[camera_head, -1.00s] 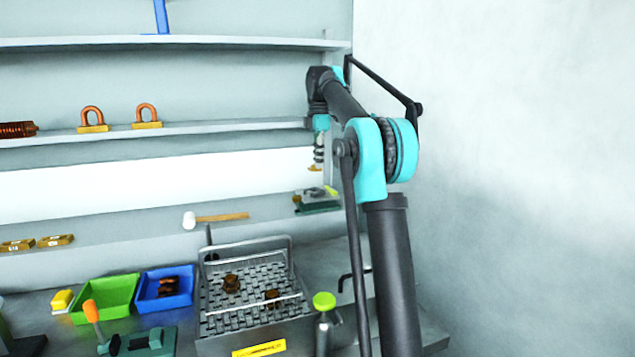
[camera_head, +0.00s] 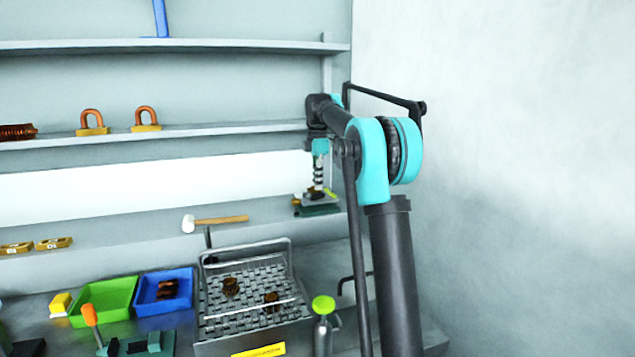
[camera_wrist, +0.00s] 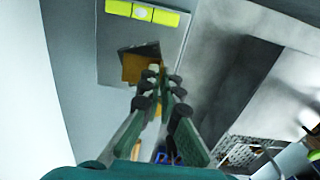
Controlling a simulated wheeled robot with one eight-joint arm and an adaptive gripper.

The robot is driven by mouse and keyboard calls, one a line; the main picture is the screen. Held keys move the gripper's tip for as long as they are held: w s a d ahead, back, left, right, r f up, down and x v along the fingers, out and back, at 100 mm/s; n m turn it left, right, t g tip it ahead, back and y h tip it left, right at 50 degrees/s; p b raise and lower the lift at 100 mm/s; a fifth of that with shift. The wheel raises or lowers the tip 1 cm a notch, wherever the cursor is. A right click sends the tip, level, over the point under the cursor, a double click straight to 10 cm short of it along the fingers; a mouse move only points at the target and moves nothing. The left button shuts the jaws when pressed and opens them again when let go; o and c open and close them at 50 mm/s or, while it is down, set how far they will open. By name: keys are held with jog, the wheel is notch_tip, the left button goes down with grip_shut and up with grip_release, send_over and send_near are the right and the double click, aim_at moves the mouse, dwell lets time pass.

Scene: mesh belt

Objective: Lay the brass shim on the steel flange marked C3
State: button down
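My gripper (camera_head: 318,189) reaches down at the right end of the lower shelf, above a dark green stand (camera_head: 318,210). In the wrist view its fingers (camera_wrist: 155,78) come close together at the tips, on the edge of a flat brass piece, which looks like the brass shim (camera_wrist: 134,68). A dark square surface (camera_wrist: 149,50) shows just behind the shim; I cannot tell whether they touch. In the head view the shim is only a small brownish patch at the fingertips. I cannot read a C3 mark or pick out the steel flange.
A yellow-green level (camera_wrist: 143,12) lies beside the dark square. A mallet (camera_head: 215,221) and small marked brass blocks (camera_head: 53,243) are on the shelf to the left. Below are a mesh belt (camera_head: 243,311), a blue bin (camera_head: 148,304), a green bin (camera_head: 88,314) and a green-topped bottle (camera_head: 323,306).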

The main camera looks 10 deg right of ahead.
jog(key=shift+f, duration=0.25)
jog(key=shift+f, duration=0.15)
jog(key=c, duration=1.7)
grip_release()
notch_tip(320, 180, up, 13)
jog(key=shift+r, duration=0.15)
